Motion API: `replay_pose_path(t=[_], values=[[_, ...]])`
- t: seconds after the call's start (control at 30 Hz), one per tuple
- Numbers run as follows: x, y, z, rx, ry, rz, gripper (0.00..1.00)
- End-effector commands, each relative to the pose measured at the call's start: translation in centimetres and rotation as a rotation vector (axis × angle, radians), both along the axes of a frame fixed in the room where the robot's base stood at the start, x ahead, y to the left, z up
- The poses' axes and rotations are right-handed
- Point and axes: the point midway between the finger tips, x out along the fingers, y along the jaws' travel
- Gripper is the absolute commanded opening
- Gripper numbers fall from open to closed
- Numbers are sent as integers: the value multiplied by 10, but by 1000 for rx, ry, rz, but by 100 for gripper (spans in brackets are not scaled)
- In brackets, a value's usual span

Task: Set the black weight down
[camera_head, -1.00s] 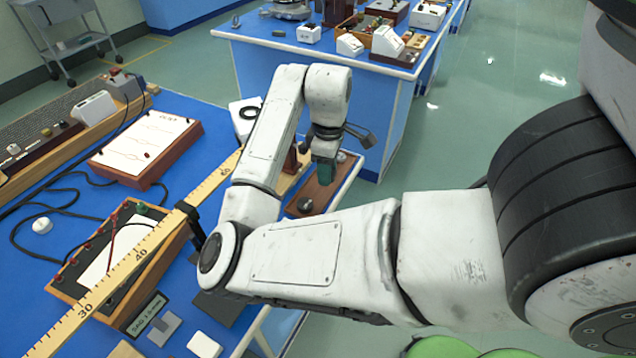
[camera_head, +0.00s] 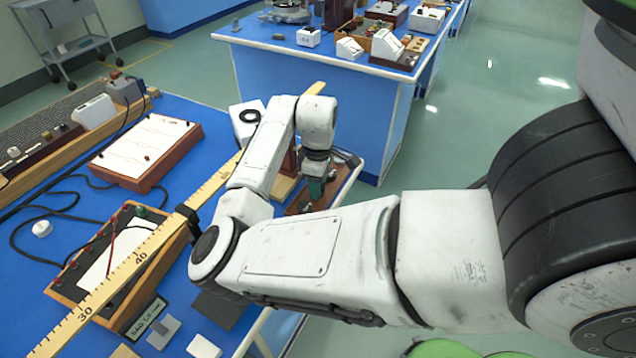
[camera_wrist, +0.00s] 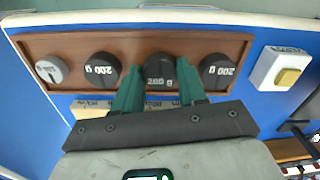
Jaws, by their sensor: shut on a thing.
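My gripper (camera_wrist: 160,82) has green fingers shut on a black weight (camera_wrist: 160,70). The held weight is at the wooden tray (camera_wrist: 75,42), in line with the others. Whether its base touches the tray cannot be told. Two black weights marked 200 g stand on the tray, one to its left (camera_wrist: 102,69) and one to its right (camera_wrist: 218,71). A grey weight (camera_wrist: 50,69) stands at the tray's left end. In the head view my gripper (camera_head: 316,190) is low over the tray (camera_head: 345,180), and my arm hides part of it.
A white box with a yellowish top (camera_wrist: 281,68) sits right of the tray in the wrist view. In the head view a long yellow ruler (camera_head: 110,290) crosses the blue table, and a wooden-framed meter box (camera_head: 70,285) lies beneath it. The tray is near the table's edge.

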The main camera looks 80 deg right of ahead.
Motion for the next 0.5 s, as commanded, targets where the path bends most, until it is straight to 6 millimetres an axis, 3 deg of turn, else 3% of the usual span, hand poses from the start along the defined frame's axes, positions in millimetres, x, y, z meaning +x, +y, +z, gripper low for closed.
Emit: replay_pose_path(t=[0.03,0.07,0.3,0.5], values=[[0,0,-1,0,2,1,4],[0,0,-1,0,1,0,44],[0,0,-1,0,0,1,67],[0,0,-1,0,0,1,67]])
